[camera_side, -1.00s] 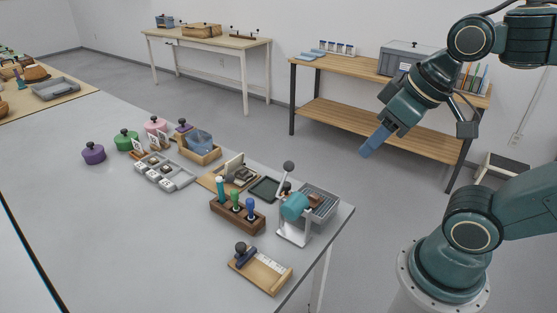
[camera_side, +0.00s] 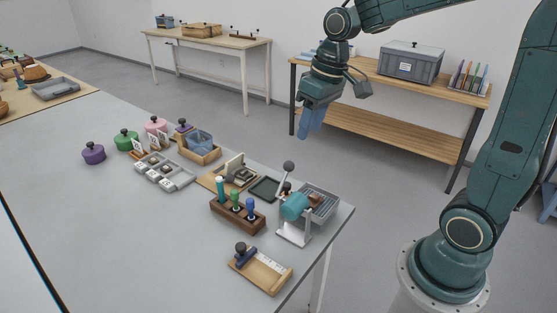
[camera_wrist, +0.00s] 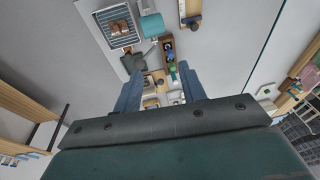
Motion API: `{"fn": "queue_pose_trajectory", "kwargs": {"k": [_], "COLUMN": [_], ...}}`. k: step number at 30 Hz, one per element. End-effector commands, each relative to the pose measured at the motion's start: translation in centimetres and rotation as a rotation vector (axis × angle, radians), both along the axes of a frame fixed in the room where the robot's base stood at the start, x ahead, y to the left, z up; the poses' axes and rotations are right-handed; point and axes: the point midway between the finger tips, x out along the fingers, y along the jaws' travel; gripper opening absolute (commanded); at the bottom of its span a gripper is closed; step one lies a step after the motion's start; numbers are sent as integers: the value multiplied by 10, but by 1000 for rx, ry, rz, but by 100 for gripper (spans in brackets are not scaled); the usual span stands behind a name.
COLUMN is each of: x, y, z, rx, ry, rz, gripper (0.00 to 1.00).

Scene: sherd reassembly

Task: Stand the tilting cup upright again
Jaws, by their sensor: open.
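A teal cup-like barrel (camera_side: 294,206) sits on a pale stand near the right end of the grey table, lying over on its side toward a ribbed tray (camera_side: 320,199). A lever with a dark ball knob (camera_side: 288,166) rises beside it. The barrel also shows in the wrist view (camera_wrist: 152,25), next to the tray with brown pieces (camera_wrist: 119,30). My gripper (camera_side: 311,122) is high above and behind that table end, pointing down, apart from everything. In the wrist view its two blue fingers (camera_wrist: 160,72) are spread with nothing held between them.
A wooden block with coloured-handled tools (camera_side: 237,213) stands close left of the barrel. A wooden board with a roller (camera_side: 260,269) lies in front. Several lidded pots, including a purple one (camera_side: 93,153), stand farther left. The left front of the table is clear.

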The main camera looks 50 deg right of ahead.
Motion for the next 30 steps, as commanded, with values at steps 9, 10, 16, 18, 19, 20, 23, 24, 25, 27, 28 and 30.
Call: {"fn": "queue_pose_trajectory", "kwargs": {"k": [9,10,16,18,19,20,23,24,25,27,28,30], "x": [47,50,73,78,80,82,86,88,88,89,90,90], "y": [-28,-31,-49,-55,-57,-59,-64,-65,-66,-67,-67,-68], "z": [-45,-50,-84,-95,-100,-103,-114,-116,-118,-120,-121,-121], "rx": [63,69,115,129,135,140,153,157,159,162,163,164], "ry": [94,101,150,163,169,174,185,188,189,191,192,192], "rz": [4,4,6,7,7,8,8,8,9,10,10,10], "gripper": [41,41,41,41,41,41,41,41,41,41,41,41]}}
